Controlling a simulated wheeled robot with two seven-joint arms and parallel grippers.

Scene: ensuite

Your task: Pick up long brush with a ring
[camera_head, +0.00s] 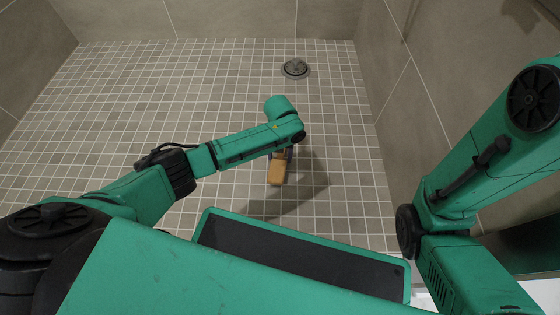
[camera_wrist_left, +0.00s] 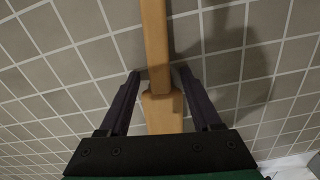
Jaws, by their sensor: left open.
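The long brush (camera_head: 277,173) shows in the head view as a short tan wooden piece below the end of my left arm, over the tiled floor. In the left wrist view its wooden handle (camera_wrist_left: 155,38) runs up and out of the top edge, with a wider wooden part nearer the palm. My left gripper (camera_wrist_left: 158,73) is open, with one dark finger on each side of the wood and gaps visible. In the head view this gripper (camera_head: 290,153) is mostly hidden by its own wrist. No ring or bristles can be made out. My right gripper is out of view.
The floor of small grey tiles (camera_head: 110,90) is clear on the left and at the back. A round drain (camera_head: 295,68) lies near the back wall. A tiled wall (camera_head: 400,110) rises close on the right, beside my right arm.

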